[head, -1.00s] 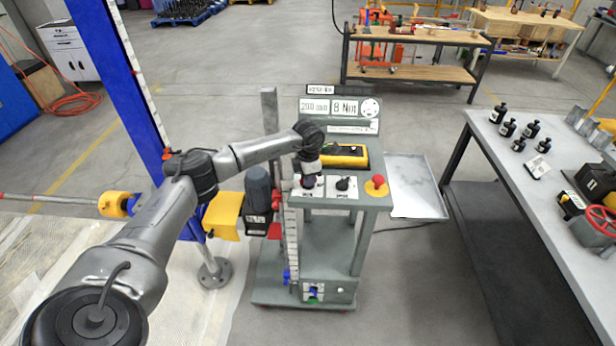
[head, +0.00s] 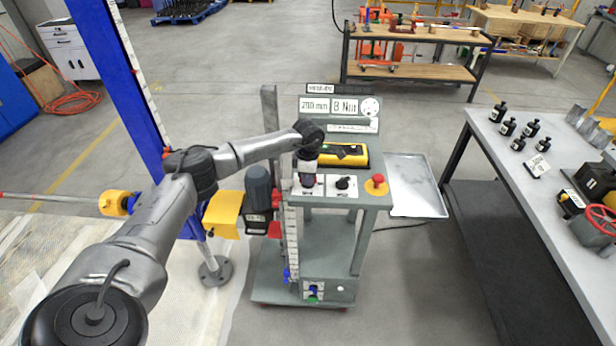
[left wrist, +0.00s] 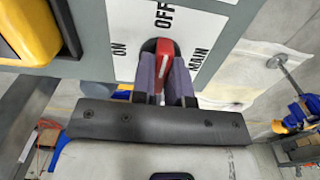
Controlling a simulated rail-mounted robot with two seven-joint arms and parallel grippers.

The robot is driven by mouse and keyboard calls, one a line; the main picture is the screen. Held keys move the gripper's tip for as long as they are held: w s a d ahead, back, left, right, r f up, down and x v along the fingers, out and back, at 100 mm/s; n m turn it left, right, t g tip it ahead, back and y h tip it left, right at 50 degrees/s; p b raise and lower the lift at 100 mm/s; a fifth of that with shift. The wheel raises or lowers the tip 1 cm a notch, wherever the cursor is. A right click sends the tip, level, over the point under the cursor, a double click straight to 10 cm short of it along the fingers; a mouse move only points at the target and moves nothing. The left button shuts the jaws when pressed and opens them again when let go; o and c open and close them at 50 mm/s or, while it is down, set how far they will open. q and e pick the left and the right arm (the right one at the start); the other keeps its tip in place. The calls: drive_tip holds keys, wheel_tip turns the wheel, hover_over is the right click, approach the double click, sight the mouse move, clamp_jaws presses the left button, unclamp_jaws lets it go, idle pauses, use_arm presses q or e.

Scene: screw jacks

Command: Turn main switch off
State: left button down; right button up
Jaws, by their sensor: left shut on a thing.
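The main switch is a red handle (left wrist: 166,52) on a white plate (left wrist: 126,66) marked ON, OFF and MAIN in the left wrist view. My left gripper (left wrist: 166,80) is shut on the red handle, one finger on each side. The handle lies roughly in line with the OFF mark; its near end is hidden between the fingers. In the head view my left gripper (head: 306,181) points down onto the left of the console top (head: 370,200) and hides the switch. My right gripper is not in view.
Beside the switch are a black knob (head: 342,183) and a red mushroom button (head: 377,180) on a yellow base. A yellow device (head: 345,154) lies behind them. An empty metal tray (head: 415,186) is at the right. A blue post (head: 118,80) stands left.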

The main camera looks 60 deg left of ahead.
use_arm(q)
drive_tip(key=c, duration=1.1)
unclamp_jaws()
drive_tip(key=shift+r+p, duration=0.3)
drive_tip(key=shift+r, duration=6.65)
